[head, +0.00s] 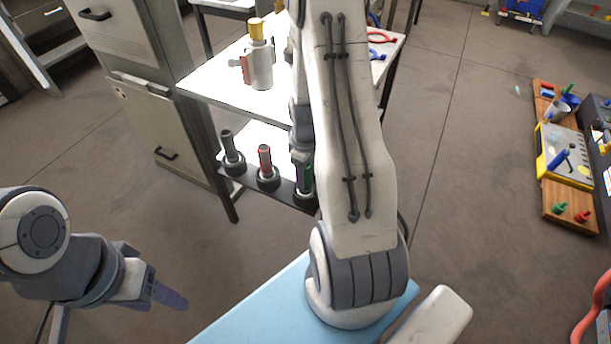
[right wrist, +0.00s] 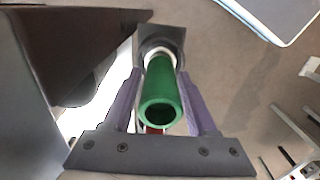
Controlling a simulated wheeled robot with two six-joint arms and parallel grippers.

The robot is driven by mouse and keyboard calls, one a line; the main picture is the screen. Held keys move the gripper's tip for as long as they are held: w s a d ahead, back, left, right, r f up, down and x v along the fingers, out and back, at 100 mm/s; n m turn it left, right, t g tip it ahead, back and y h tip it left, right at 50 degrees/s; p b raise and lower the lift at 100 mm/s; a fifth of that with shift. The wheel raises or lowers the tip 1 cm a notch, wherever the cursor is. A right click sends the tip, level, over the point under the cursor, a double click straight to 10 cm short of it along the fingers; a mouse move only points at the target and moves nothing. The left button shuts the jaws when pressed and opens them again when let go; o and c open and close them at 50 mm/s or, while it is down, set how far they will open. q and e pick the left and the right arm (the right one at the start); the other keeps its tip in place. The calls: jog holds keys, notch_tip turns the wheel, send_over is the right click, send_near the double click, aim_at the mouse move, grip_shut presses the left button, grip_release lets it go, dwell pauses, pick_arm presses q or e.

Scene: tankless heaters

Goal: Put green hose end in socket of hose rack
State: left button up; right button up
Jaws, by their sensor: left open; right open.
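The hose rack (head: 236,178) is a dark ledge on the near side of a white table, with several round sockets. The green hose end (head: 307,176) is at the rack's right part, mostly hidden behind my right arm. In the right wrist view the green hose end (right wrist: 160,95) is a hollow green tube with a pale ring, standing at a grey socket-like holder (right wrist: 163,38). My right gripper (right wrist: 162,75) is open, its purple fingers on both sides of the tube. Whether the tube is fully seated cannot be told. My left gripper (head: 170,295) is open and empty, low left.
A grey hose end (head: 228,145) and a red hose end (head: 265,158) stand in the rack. A yellow-topped valve (head: 258,62) and red pliers (head: 381,38) are on the table.

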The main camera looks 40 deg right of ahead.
notch_tip(320, 180, up, 12)
jog(key=shift+f+p, duration=0.25)
jog(key=shift+p, duration=0.3)
jog(key=s+a+r+n, duration=0.1)
jog(key=a+r, duration=0.2)
jog(key=a, duration=0.6)
jog(key=a+r, duration=0.3)
jog(key=a, duration=0.6)
jog(key=s+a+r+n+y, duration=0.1)
jog(key=s+a+r, duration=0.3)
jog(key=s+a, duration=0.8)
jog(key=s, duration=0.3)
jog(key=shift+s+a+n, duration=0.2)
jog(key=shift+a+n, duration=0.1)
jog(key=shift+a, duration=0.1)
jog(key=shift+r, duration=0.1)
notch_tip(320, 180, up, 8)
jog(key=p, duration=0.8)
